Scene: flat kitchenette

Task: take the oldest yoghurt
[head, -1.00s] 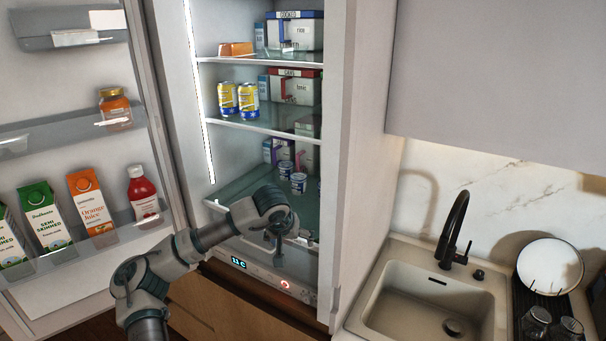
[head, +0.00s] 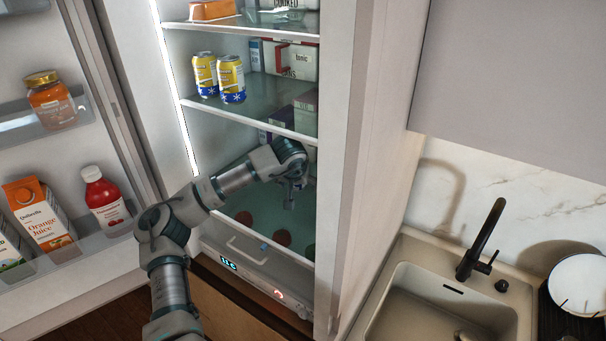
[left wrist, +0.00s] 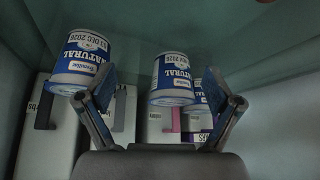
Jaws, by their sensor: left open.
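My left gripper (head: 291,195) is inside the open fridge, just above the lower glass shelf. In the left wrist view its two fingers (left wrist: 160,88) are apart with nothing held. Three blue and white "NATURAL" yoghurt pots show there. The middle pot (left wrist: 172,78) lies ahead between the fingers, with a date that seems to be NOV 2026. A third pot (left wrist: 196,97) is partly hidden by the right finger. My arm and gripper hide the pots in the head view.
Yellow cans (head: 231,79) stand on the shelf above. Boxes (head: 305,112) stand at the back right of the fridge. The open door at left holds a juice carton (head: 40,215), a red bottle (head: 104,200) and a jar (head: 51,100). The fridge's right wall (head: 345,160) is close to my gripper.

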